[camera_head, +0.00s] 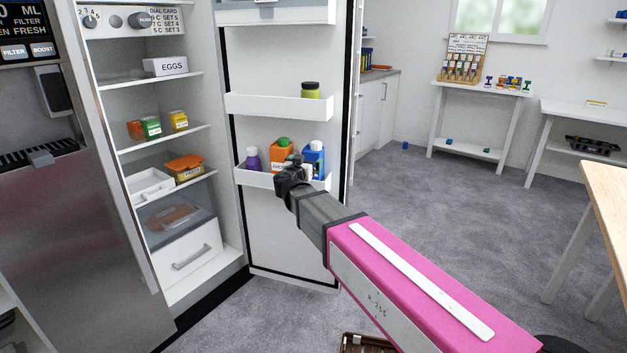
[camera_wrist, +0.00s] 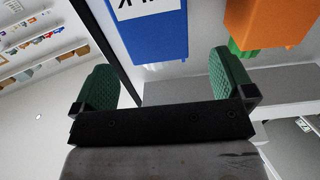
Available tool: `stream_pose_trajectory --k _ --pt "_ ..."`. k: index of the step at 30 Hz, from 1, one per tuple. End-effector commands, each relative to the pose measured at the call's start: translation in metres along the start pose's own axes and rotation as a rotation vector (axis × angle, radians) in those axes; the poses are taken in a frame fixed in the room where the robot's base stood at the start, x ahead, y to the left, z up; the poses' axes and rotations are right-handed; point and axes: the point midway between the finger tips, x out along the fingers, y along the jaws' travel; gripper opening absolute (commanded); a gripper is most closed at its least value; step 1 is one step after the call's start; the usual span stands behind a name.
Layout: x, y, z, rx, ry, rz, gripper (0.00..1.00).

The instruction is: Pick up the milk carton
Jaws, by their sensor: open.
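The milk carton, blue with a white label, stands in the lower fridge-door bin (camera_head: 255,179). In the head view the carton (camera_head: 318,161) is partly behind my gripper (camera_head: 293,172). In the wrist view the blue carton (camera_wrist: 160,38) appears upside down, its label cut off by the top edge. My gripper (camera_wrist: 161,62) is open, with its two green finger pads apart and nothing held. The carton lies ahead of the fingertips, in line with the gap between them. I cannot tell how much distance is left between them.
An orange carton with a green cap (camera_head: 279,152) stands beside the milk, also close to one finger in the wrist view (camera_wrist: 268,22). A purple bottle (camera_head: 253,159) is further left. A jar (camera_head: 311,90) sits in the bin above. The fridge door (camera_head: 290,225) stands open.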

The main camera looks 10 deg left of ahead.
Motion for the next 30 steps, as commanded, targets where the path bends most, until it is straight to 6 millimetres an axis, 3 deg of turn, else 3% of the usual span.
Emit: stream_pose_trajectory --k 3,11,20,28,29,30 --pt "0.021 -0.002 0.000 -0.001 0.000 0.000 1.00" --pt "0.038 0.000 0.001 -0.001 -0.001 0.001 1.00" --pt "0.078 0.002 0.001 -0.001 -0.001 0.001 1.00" --pt "0.082 0.003 0.001 -0.001 -0.001 0.000 1.00" --pt "0.082 0.003 0.001 -0.001 -0.001 0.000 0.97" --pt "0.082 0.003 0.001 -0.001 -0.001 0.000 0.84"
